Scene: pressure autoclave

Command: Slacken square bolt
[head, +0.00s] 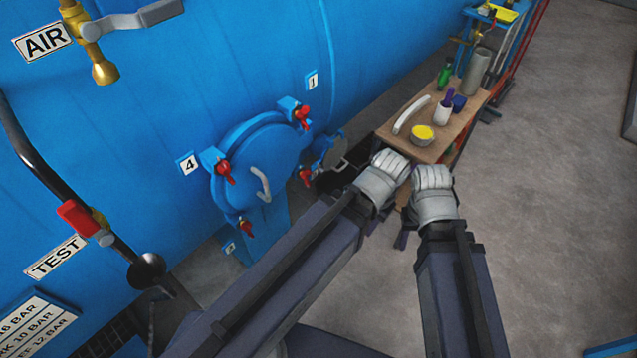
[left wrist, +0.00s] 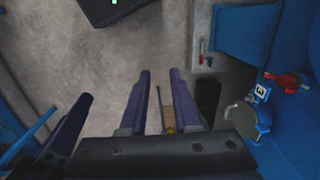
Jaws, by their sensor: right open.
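A round blue hatch (head: 252,152) with a grey handle is on the blue vessel wall. Red-tipped fasteners stand around its rim, by label 1 (head: 303,115), by label 4 (head: 225,170), low down (head: 246,228) and at the right (head: 305,177). I cannot tell which is the square bolt. In the left wrist view a red fastener (left wrist: 287,82) shows by label 3. My right gripper (head: 432,186) is open beside the bench, right of the hatch. My left gripper (head: 388,172) is just left of it, apart from the fasteners; its fingers look apart and empty in the left wrist view (left wrist: 160,74).
A wooden bench (head: 388,128) beyond my grippers holds a yellow-topped bowl (head: 423,136), a white cup (head: 443,112), a green bottle (head: 445,72) and a grey cylinder (head: 476,72). A black pipe with a red handle (head: 77,218) is at the left. Floor (head: 560,200) at the right is clear.

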